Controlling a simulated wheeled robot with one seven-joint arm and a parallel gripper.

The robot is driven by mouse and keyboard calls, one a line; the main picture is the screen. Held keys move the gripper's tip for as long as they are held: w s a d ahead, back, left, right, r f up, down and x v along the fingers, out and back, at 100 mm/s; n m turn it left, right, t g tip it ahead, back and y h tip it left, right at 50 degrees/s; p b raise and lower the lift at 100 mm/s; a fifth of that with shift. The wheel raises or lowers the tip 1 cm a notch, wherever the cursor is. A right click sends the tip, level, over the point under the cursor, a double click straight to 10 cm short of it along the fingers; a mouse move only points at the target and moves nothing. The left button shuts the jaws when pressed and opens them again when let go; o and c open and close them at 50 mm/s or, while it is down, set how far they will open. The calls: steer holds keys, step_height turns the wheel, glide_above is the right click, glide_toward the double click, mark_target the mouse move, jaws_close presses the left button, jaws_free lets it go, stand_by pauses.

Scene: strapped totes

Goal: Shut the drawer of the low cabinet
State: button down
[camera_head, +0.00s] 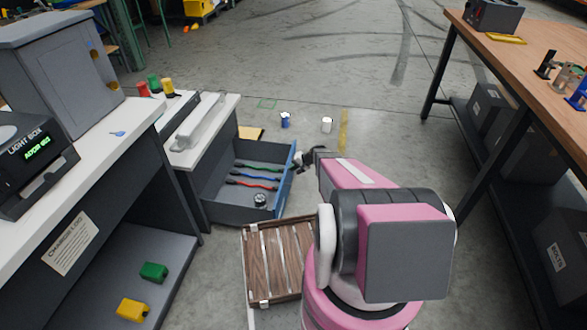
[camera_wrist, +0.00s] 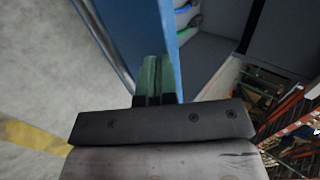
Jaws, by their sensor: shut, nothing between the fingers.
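The low cabinet (camera_head: 187,180) has a pale top and stands at the left centre of the head view. Its grey drawer (camera_head: 235,208) is pulled out to the right, with a blue front panel (camera_head: 285,182). Cables and a small round object lie inside. My gripper (camera_head: 300,160) is shut and empty at the outer side of the blue front, near its far end. In the wrist view the fingertips (camera_wrist: 157,68) overlap the blue front panel (camera_wrist: 125,25). I cannot tell whether they touch it.
A wood-slatted case (camera_head: 270,265) lies below the drawer, beside my base. A blue cup (camera_head: 285,120) and a white cup (camera_head: 327,125) stand on the floor beyond. A workbench (camera_head: 540,65) is at the right. The floor between cabinet and workbench is mostly clear.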

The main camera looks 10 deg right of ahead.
steer(key=w+a, duration=0.4)
steer(key=a, duration=0.6)
steer(key=w+a, duration=0.4)
steer(key=a, duration=0.6)
steer(key=w+a, duration=0.4)
steer(key=a, duration=0.6)
steer(key=shift+w+a, duration=0.15)
steer(key=shift+w, duration=0.25)
